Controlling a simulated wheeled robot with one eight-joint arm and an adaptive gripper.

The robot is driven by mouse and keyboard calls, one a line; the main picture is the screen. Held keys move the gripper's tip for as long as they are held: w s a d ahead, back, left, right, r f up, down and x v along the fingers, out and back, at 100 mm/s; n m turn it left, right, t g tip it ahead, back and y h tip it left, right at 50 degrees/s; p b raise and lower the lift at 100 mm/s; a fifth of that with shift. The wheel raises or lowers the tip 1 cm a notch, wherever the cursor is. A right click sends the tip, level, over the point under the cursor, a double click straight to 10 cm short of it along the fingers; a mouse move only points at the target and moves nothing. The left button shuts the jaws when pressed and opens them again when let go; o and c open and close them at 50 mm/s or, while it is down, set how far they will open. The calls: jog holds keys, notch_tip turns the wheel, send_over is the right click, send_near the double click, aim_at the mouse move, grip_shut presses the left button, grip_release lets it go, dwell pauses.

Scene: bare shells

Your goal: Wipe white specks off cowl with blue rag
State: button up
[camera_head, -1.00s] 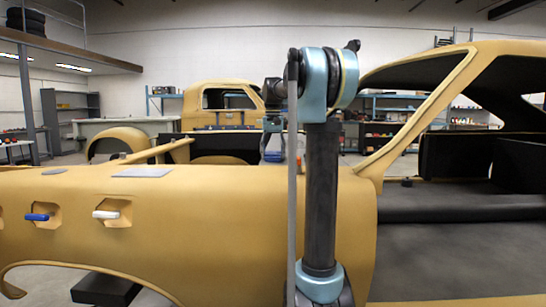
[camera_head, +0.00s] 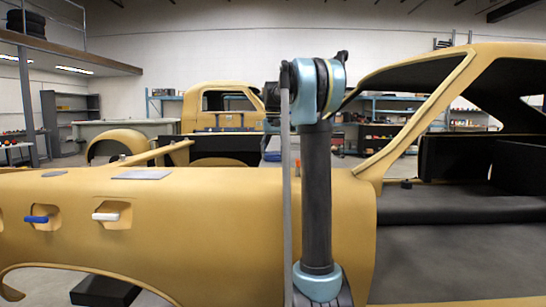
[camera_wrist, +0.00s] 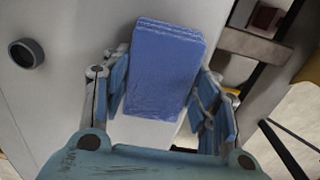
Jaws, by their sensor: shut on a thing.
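The blue rag (camera_wrist: 165,65), a folded thick pad, is in the middle of the wrist view. My gripper (camera_wrist: 164,105) has a blue-padded finger on each side of it and is shut on it. A pale grey panel (camera_wrist: 75,95) lies below and beyond the rag; whether the rag touches it I cannot tell. In the head view my arm stands in front of the yellow car body (camera_head: 200,210) and hides most of the gripper area. I cannot pick out the cowl for certain, and no white specks can be made out.
A dark round cap (camera_wrist: 26,53) sits on the panel left of the rag. A dark gap with a brown bar (camera_wrist: 250,45) lies to the right. In the head view, the open cabin (camera_head: 450,240) is right of my arm. A second yellow vehicle (camera_head: 195,110) stands behind.

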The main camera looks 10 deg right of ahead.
jog(key=shift+w, duration=0.1)
jog(key=shift+r, duration=2.95)
jog(key=shift+r, duration=0.1)
jog(key=shift+r, duration=1.4)
